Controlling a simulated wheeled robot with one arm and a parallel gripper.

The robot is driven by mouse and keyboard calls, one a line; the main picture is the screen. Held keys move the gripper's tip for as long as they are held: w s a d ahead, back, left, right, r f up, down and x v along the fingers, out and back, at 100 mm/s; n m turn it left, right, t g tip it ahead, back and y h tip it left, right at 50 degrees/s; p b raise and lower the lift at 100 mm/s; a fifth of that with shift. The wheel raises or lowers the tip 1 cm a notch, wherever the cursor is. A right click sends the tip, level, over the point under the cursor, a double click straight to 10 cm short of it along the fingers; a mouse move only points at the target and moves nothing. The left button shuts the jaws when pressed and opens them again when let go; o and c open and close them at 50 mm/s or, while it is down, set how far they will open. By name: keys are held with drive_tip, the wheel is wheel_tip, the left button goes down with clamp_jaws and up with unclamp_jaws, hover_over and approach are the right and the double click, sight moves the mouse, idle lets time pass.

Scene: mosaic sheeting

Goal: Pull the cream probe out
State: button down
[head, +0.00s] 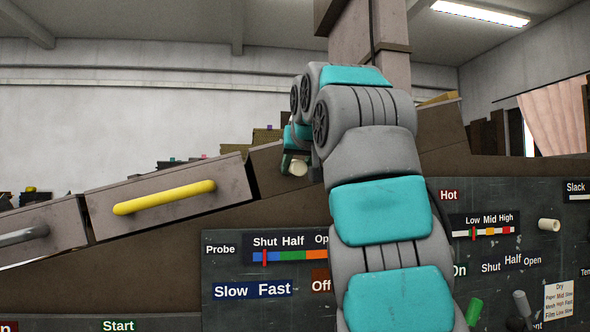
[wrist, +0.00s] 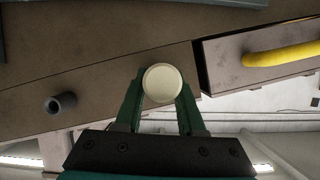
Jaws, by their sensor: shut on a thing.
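The cream probe (wrist: 163,83) shows in the wrist view as a round, pale end between the two green fingers of my gripper (wrist: 160,100). My gripper is shut on it. In the head view the cream probe (head: 298,168) sticks out at the sloping brown front, just left of my arm, with my gripper (head: 290,160) at it. How deep the probe sits in the front is hidden.
A drawer front with a yellow handle (head: 165,197) lies left of the probe. A grey stub (wrist: 61,103) stands out of the brown panel in the wrist view. A dark control panel (head: 260,220) with labels, a cream knob (head: 549,225) and a green knob (head: 474,311) lies below.

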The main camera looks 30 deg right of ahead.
sight(300, 162)
drive_tip(key=shift+s+a+b, duration=0.25)
drive_tip(key=shift+s+b, duration=0.05)
drive_tip(key=shift+s, duration=0.55)
drive_tip(key=shift+s+a+b, duration=0.25)
drive_tip(key=shift+s+b, duration=0.05)
drive_tip(key=shift+s, duration=0.5)
